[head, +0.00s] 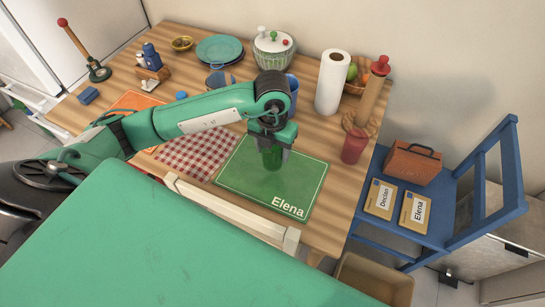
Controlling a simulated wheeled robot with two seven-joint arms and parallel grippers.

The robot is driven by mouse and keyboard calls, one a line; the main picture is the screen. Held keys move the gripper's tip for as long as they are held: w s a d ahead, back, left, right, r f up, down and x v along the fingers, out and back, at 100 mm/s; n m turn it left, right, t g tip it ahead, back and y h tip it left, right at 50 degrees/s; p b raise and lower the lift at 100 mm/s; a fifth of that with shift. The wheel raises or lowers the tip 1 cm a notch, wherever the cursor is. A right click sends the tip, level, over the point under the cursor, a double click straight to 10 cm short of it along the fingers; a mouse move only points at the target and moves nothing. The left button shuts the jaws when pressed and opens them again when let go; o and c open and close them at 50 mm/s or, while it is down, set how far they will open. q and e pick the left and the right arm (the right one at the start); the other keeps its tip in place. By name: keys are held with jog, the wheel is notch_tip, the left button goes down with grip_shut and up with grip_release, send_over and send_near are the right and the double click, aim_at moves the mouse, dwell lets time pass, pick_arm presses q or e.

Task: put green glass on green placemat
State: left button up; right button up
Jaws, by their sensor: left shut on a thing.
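The green glass (271,158) is upright over the green placemat (240,173), which is marked "Elena". My left gripper (271,143) is shut on the glass from above, with its fingers on either side of the upper part. The glass's base appears at or just above the mat; I cannot tell whether it touches. My right gripper is not in view.
A red cup (354,146) stands right of the mat. A red checkered placemat (198,153) and an orange placemat (137,103) lie to the left. A paper towel roll (332,82) and a lidded pot (273,49) stand behind. A blue chair (440,205) is at the right.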

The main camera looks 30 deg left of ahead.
aim_at(272, 159)
pick_arm(q)
jog(key=shift+f, duration=0.6)
notch_tip(272, 159, down, 3)
jog(key=shift+f, duration=0.4)
jog(key=o, duration=1.1)
jog(key=shift+r, duration=0.4)
notch_tip(272, 159, up, 5)
notch_tip(272, 159, up, 7)
jog(key=shift+f, duration=0.2)
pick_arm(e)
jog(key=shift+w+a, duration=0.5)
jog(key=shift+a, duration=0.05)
